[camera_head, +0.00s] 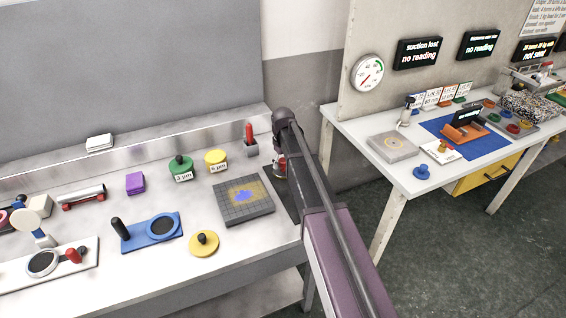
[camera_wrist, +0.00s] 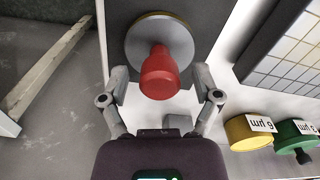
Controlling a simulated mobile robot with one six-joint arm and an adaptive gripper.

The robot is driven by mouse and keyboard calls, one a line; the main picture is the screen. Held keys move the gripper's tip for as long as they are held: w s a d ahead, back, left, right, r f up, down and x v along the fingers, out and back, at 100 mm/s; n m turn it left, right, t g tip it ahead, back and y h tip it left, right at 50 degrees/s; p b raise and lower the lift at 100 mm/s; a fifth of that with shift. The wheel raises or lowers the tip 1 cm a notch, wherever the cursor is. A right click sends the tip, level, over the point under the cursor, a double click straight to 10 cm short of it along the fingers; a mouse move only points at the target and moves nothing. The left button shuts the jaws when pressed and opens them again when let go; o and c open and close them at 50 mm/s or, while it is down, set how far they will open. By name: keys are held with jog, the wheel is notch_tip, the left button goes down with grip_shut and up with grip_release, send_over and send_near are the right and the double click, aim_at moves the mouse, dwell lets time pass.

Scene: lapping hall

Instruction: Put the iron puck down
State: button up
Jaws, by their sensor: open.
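The iron puck, a grey disc (camera_wrist: 132,42) with a red handle (camera_wrist: 160,75), sits on a dark mat (camera_wrist: 203,12) in the wrist view. My gripper (camera_wrist: 162,80) is open, with one finger on each side of the red handle and visible gaps beside it. In the head view the puck (camera_head: 279,168) shows only partly at the right end of the bench, next to my arm. My arm hides most of the gripper there.
A gridded plate (camera_head: 225,211) with a blue patch lies left of the mat. Green (camera_head: 181,167) and yellow (camera_head: 216,160) labelled pots stand behind it. A yellow disc with a knob (camera_head: 203,243) lies in front. A second table (camera_head: 345,126) stands right, across a floor gap.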

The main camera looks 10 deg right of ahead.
aim_at(283, 160)
jog(key=shift+r, duration=0.15)
notch_tip(283, 160, up, 12)
jog(key=p, duration=1.2)
dwell(0.8)
jog(key=s+d+m, duration=0.2)
jog(key=s+m, duration=0.1)
jog(key=s, duration=1)
jog(key=s+d+m, duration=0.2)
jog(key=s+m, duration=0.1)
jog(key=s, duration=0.9)
jog(key=shift+s+d, duration=0.2)
jog(key=shift+s, duration=0.2)
jog(key=shift+c, duration=0.2)
jog(key=c, duration=0.3)
